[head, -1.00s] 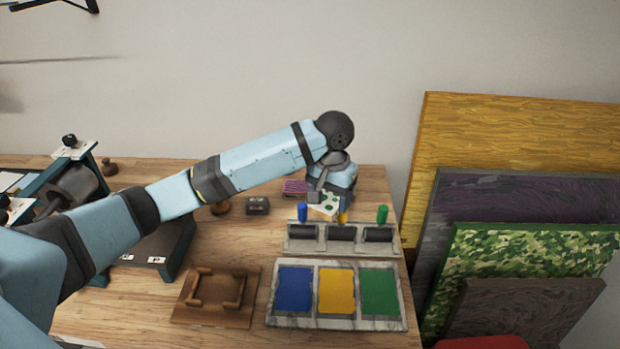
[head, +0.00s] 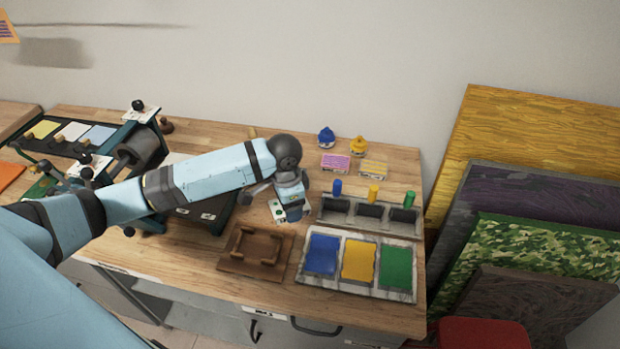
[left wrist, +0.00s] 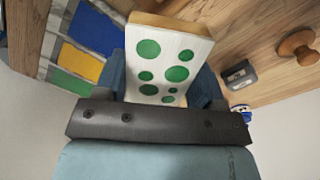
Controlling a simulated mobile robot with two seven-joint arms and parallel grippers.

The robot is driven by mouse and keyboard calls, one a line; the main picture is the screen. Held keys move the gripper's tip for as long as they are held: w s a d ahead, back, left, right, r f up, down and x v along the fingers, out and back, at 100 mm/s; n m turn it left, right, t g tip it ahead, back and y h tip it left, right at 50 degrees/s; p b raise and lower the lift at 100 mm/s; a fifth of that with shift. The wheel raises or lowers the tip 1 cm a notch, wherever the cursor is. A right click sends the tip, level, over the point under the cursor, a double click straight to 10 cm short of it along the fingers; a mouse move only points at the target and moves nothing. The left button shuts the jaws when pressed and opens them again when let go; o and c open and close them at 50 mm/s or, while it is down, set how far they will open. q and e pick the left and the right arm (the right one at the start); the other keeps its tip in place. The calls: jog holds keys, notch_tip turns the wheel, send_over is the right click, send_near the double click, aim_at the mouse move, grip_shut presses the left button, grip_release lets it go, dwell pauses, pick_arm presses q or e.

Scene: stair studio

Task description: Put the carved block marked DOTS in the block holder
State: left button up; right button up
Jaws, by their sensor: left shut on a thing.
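The carved block with green dots on a white face (left wrist: 168,60) is between the fingers of my left gripper (left wrist: 160,85) in the left wrist view. In the head view a small part of its white, dotted face (head: 277,211) shows beside my left gripper (head: 290,211), which is shut on it. The block holder (head: 234,266), a brown wooden board with raised corner pieces, lies on the table in front of the gripper and a little to its left. The block is above the table, just behind the holder. My right gripper is not in view.
Blocks with purple stripes (head: 335,163) and yellow stripes (head: 373,168) lie at the back. A roller rack (head: 338,218) and an ink tray (head: 333,284) with blue, yellow and green pads stand to the right. A press (head: 133,150) stands to the left.

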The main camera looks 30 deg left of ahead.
pick_arm(q)
jog(key=s+a+m+p, duration=0.5)
jog(key=s+m+p, duration=0.1)
jog(key=s, duration=0.2)
jog(key=shift+s+m, duration=0.15)
jog(key=shift+m, duration=0.25)
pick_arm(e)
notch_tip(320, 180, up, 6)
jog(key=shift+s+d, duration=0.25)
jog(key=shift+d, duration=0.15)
pick_arm(q)
notch_tip(320, 180, down, 4)
jog(key=shift+a+r+b, duration=0.1)
jog(key=shift+b, duration=0.25)
notch_tip(320, 180, down, 3)
jog(key=b, duration=0.3)
jog(key=shift+f+b, duration=0.25)
jog(key=shift+b, duration=0.45)
jog(key=shift+r+p, duration=0.3)
jog(key=shift+p, duration=0.1)
jog(key=shift+f, duration=0.2)
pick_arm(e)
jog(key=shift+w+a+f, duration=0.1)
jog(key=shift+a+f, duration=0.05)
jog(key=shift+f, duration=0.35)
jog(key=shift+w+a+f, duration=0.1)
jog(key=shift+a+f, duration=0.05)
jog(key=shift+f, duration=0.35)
